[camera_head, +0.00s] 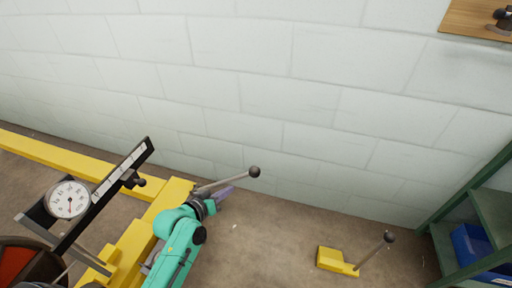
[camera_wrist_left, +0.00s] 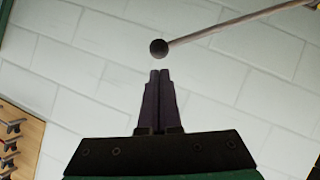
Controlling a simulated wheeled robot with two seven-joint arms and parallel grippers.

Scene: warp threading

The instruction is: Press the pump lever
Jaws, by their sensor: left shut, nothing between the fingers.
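A grey lever (camera_head: 225,182) with a dark ball knob (camera_head: 254,172) rises from the yellow frame, beside my left gripper. In the left wrist view a ball knob (camera_wrist_left: 159,48) on a slanted rod (camera_wrist_left: 240,22) shows just beyond the fingertips, with a small gap in the picture. My left gripper (camera_head: 228,189) is shut and empty, just below the lever in the head view. Its two fingers lie together in the left wrist view (camera_wrist_left: 160,74). The lever's lower end is partly hidden by my arm. My right gripper is not in view.
A second ball-ended lever (camera_head: 374,252) stands on a small yellow block (camera_head: 331,259) at the right. A dial gauge (camera_head: 69,199) and black bar are at the left. A green shelf (camera_head: 462,235) with a blue bin (camera_head: 474,248) is at the right. A block wall stands behind.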

